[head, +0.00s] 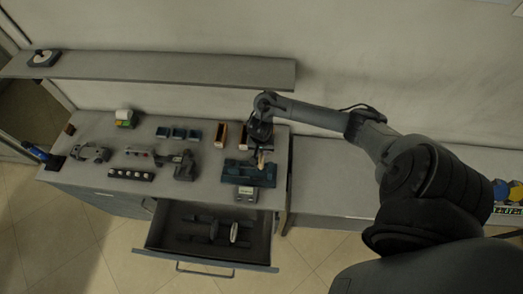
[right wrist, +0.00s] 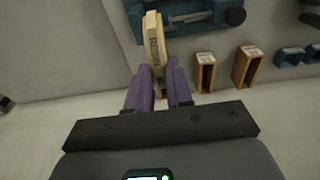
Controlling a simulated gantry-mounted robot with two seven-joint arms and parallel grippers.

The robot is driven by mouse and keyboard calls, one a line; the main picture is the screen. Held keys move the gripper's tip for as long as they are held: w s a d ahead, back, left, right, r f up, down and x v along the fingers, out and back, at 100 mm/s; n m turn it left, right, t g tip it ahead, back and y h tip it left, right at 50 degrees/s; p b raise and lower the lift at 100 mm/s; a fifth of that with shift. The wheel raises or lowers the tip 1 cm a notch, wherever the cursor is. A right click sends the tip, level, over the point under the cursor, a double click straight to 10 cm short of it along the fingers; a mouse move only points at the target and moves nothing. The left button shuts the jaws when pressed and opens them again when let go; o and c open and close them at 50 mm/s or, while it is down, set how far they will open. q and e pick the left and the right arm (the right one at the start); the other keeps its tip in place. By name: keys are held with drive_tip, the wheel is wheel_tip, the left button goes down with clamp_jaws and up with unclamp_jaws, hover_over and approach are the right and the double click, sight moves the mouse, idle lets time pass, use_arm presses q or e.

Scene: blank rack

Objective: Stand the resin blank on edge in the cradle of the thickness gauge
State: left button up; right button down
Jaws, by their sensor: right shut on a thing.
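The resin blank (head: 261,160) is a small tan piece under my right gripper (head: 260,145). In the right wrist view the blank (right wrist: 155,45) shows nearly edge-on, cream with dark marks on its narrow side. The purple fingers of my right gripper (right wrist: 158,88) are shut on its lower end. The thickness gauge seems to be the blue-green device (head: 236,172) right under the blank; its body also shows in the right wrist view (right wrist: 190,18). I cannot tell whether the blank touches the cradle, which is partly hidden. My left gripper is not in view.
A small white box with a display (head: 246,193) stands in front of the gauge. Two wooden-looking slots (head: 221,134) and small blue bins (head: 179,133) are behind and left. An open drawer (head: 205,238) juts out below the bench. A shelf (head: 180,69) runs behind.

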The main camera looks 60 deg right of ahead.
drive_tip(key=shift+f+b, duration=0.7)
drive_tip(key=shift+f, duration=1.6)
drive_tip(key=shift+f+b, duration=0.35)
drive_tip(key=shift+f, duration=1.45)
drive_tip(key=shift+f+b, duration=0.5)
drive_tip(key=shift+f, duration=0.65)
drive_tip(key=c, duration=0.9)
unclamp_jaws()
drive_tip(key=shift+c, duration=0.2)
drive_tip(key=shift+r, duration=0.1)
